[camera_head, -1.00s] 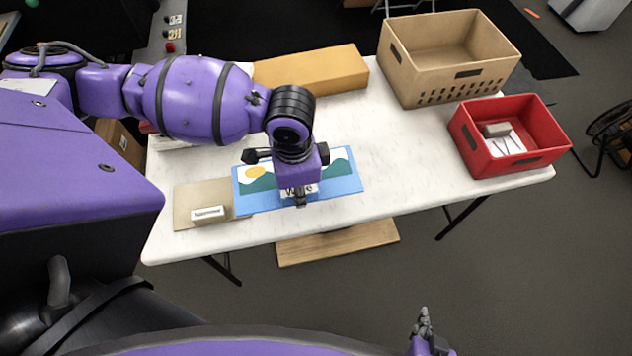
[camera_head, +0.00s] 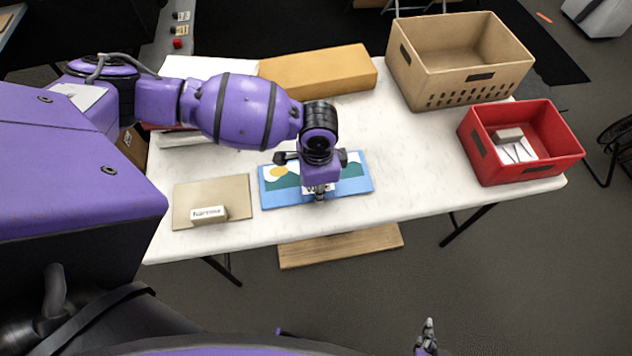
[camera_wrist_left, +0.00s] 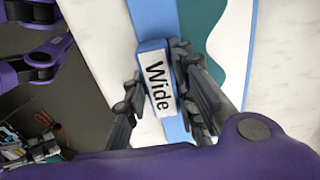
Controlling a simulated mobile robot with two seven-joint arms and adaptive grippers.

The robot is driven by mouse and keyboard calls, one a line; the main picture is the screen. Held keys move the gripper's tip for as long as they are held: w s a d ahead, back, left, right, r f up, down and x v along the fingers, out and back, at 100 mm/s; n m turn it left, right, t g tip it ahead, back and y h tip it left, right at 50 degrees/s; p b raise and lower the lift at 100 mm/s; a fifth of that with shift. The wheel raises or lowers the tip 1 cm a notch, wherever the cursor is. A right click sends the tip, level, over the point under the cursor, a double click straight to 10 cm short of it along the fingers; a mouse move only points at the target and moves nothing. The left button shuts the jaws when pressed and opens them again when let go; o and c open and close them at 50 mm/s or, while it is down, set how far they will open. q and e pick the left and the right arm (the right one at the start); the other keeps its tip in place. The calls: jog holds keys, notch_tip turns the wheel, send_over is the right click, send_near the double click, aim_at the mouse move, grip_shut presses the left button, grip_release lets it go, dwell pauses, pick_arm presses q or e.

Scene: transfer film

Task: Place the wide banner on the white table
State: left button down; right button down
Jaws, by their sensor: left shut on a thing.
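The wide banner (camera_head: 354,186) is a blue-edged panel with a yellow sun and green hills. It is over the front middle of the white table (camera_head: 400,185); I cannot tell whether it touches the top. My left gripper (camera_head: 320,192) is shut on the banner's block handle, labelled "Wide" (camera_wrist_left: 157,83), with one finger on each side in the left wrist view (camera_wrist_left: 160,95). The gripper hides part of the picture. My right gripper (camera_head: 427,335) shows only as a small tip at the bottom edge, and its jaws are unclear.
A beige board (camera_head: 188,200) with a labelled white block (camera_head: 208,214) lies left of the banner. Behind are a long tan box (camera_head: 318,72), a tan crate (camera_head: 455,95) and a red bin (camera_head: 535,172). The table between banner and red bin is clear.

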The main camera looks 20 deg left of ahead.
pick_arm(q)
jog(key=shift+f, duration=0.15)
jog(key=c, duration=1.5)
grip_release()
jog(key=shift+o, duration=0.2)
jog(key=shift+r, duration=0.45)
notch_tip(320, 180, up, 12)
jog(key=p, duration=0.1)
jog(key=shift+f, duration=0.25)
